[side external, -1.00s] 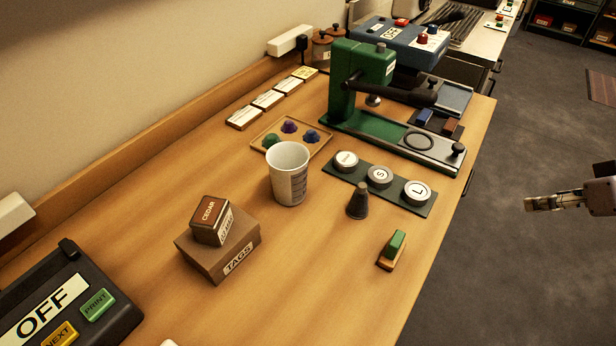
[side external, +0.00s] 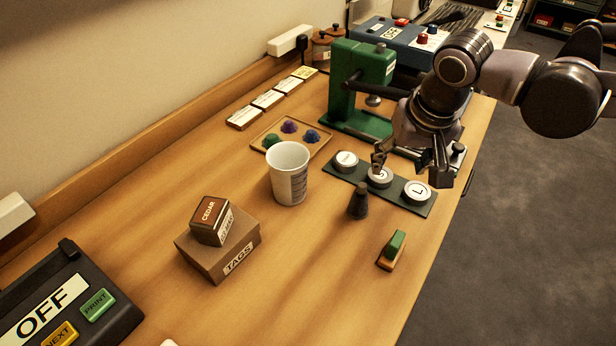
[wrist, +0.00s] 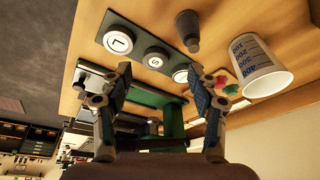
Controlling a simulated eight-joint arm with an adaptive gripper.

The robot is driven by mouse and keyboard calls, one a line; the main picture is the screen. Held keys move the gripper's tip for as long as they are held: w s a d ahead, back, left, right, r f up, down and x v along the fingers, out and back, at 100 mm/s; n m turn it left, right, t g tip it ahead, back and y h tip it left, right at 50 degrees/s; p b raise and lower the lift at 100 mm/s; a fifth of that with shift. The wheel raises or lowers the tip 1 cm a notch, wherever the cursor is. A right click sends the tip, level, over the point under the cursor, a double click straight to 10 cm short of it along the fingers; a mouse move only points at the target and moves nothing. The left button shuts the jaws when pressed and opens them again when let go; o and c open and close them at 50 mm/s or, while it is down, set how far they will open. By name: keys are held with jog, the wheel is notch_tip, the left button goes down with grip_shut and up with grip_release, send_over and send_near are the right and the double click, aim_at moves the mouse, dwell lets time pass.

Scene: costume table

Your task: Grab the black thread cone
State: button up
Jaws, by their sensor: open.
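The black thread cone (side external: 359,201) is a small dark tapered cone standing upright on the wooden table, in front of the dark strip of round buttons. In the wrist view the cone (wrist: 187,29) is at the top, beyond my fingertips and a little right of centre. My gripper (side external: 411,168) is open and empty, above the button strip, to the right of the cone and apart from it. In the wrist view the two fingers (wrist: 174,82) are spread wide with nothing between them touching.
The button strip (side external: 409,203) lies beside the cone. A white measuring cup (side external: 289,175) stands left of it. The green press (side external: 362,75) stands behind. Boxes (side external: 217,255) stand at left. The front middle is clear.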

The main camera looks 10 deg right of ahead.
send_near(360, 195)
jog(key=f, duration=0.2)
jog(key=x, duration=0.2)
jog(key=w+x, duration=0.1)
jog(key=x, duration=0.2)
jog(key=shift+d, duration=0.15)
jog(key=shift+w+x, duration=0.15)
jog(key=shift+x, duration=1.2)
jog(key=shift+w+x, duration=0.2)
jog(key=shift+x, duration=1.2)
jog(key=shift+d+r, duration=0.2)
jog(key=c, duration=1.2)
